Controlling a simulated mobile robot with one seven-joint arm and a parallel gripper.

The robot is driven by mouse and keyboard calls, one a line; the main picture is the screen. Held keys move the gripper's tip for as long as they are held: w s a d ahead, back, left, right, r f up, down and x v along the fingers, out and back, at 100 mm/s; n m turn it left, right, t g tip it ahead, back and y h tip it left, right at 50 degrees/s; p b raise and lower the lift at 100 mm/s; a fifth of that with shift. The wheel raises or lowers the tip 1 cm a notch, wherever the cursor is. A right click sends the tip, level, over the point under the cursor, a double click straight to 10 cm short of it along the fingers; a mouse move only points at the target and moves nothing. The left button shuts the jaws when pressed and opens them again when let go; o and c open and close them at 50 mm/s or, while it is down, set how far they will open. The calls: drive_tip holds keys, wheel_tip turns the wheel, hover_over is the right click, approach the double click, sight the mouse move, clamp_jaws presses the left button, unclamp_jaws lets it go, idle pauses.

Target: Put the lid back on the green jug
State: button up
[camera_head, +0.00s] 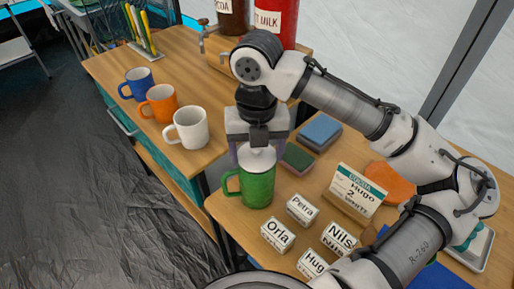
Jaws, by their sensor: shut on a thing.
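The green jug (257,188) stands upright on the near wooden table, with its handle to the left. A pale lid (257,158) is at the jug's mouth. My gripper (259,140) points down right above the jug and is shut on the top of the lid. The lid looks level with the rim, but I cannot tell whether it is seated. The fingertips partly hide the lid's top.
Blue, orange and white mugs (187,128) stand on the left table. Two dispensers (275,20) stand behind. A gap separates the tables.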

drive_tip(key=o, duration=1.1)
drive_tip(key=shift+c, duration=0.2)
drive_tip(key=shift+r+p, duration=3.35)
drive_tip(key=shift+r, duration=0.2)
clamp_jaws()
